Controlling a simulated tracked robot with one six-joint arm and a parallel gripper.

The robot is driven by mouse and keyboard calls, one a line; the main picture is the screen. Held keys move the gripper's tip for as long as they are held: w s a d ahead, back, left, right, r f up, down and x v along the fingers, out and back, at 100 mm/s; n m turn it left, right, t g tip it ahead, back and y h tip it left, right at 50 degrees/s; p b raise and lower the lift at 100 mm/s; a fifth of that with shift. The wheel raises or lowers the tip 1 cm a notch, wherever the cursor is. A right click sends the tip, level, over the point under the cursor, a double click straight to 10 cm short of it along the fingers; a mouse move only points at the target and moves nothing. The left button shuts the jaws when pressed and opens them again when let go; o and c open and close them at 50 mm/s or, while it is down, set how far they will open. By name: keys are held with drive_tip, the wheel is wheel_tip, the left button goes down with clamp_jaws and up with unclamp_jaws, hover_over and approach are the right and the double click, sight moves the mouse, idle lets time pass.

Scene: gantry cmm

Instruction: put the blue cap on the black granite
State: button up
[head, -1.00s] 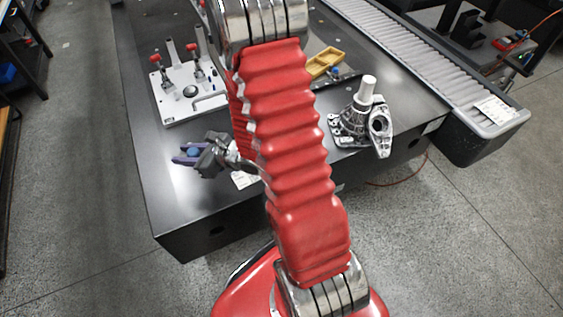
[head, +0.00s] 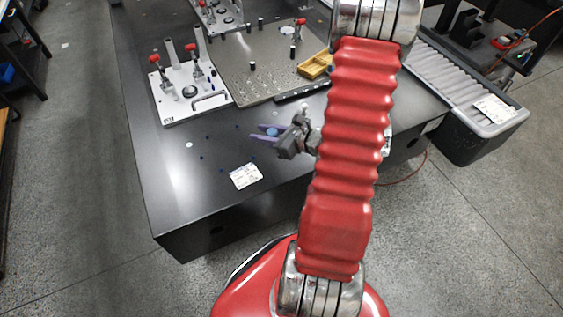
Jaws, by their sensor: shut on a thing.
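My gripper (head: 266,134) has purple fingers and is shut on a small blue cap (head: 272,132). It holds the cap over the black granite (head: 180,210), near the middle of the table. The granite is a dark, smooth table top with a deep front face. From this one view I cannot tell how high the cap is above the surface. Part of the cap is hidden by the fingers.
A white fixture plate with red clamps (head: 190,92) stands at the left back. A perforated metal plate (head: 255,75) with black pegs and a yellow tray (head: 315,65) lie behind my gripper. A white paper label (head: 245,176) lies in front. The left front is mostly clear.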

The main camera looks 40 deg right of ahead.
drive_tip(key=shift+s+d, duration=0.95)
drive_tip(key=shift+d, duration=0.2)
drive_tip(key=shift+f, duration=0.1)
hover_over(273, 157)
drive_tip(key=shift+f, duration=2.9)
drive_tip(key=shift+f, duration=2.1)
drive_tip(key=shift+f, duration=0.1)
drive_tip(key=o, duration=1)
